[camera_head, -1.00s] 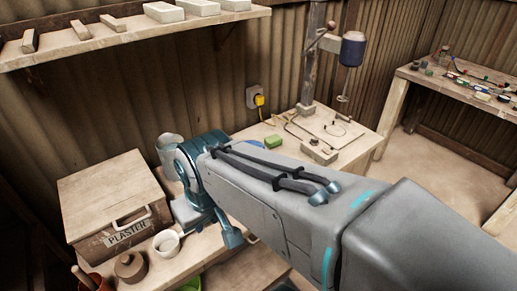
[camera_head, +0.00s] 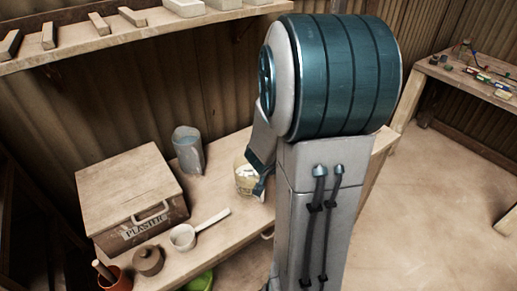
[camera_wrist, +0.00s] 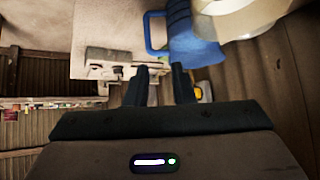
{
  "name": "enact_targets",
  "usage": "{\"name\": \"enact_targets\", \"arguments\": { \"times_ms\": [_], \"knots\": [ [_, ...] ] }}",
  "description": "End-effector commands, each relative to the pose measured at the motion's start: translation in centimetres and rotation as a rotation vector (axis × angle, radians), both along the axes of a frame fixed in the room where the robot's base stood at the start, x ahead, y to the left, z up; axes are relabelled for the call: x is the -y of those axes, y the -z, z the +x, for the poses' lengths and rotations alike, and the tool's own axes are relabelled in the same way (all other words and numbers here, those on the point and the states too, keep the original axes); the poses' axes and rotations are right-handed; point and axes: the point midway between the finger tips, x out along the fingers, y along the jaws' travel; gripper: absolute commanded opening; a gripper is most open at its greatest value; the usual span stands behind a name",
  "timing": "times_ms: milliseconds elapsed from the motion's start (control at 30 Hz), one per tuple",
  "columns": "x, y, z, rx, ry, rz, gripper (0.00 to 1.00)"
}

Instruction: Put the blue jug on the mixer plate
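The blue jug (camera_wrist: 190,38) with its loop handle shows at the top of the wrist view, beside a pale round container. In the head view my arm appears to hide it. My gripper (camera_wrist: 160,68) shows two dark fingers set apart with nothing between them. The jug's body is just beyond the right finger in the picture, apparently not gripped. The head view does not show the fingertips clearly. The mixer and its plate are hidden behind my arm in the head view. In the wrist view I cannot clearly make out the plate.
A shelf (camera_head: 120,38) with blocks hangs above. A second table (camera_head: 465,85) stands at right.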

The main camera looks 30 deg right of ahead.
Motion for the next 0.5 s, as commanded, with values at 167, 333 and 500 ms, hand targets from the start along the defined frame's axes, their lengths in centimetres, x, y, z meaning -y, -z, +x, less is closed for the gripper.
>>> {"name": "enact_targets", "arguments": {
  "times_ms": [167, 333, 500],
  "knots": [
    [1.8, 1.3, -0.4, -0.019, 0.054, -0.021, 0.22],
    [3.3, 3.3, 0.7, -0.019, 0.056, -0.02, 0.22],
    [4.7, 5.1, 1.9, -0.018, 0.054, -0.019, 0.22]
  ]
}}
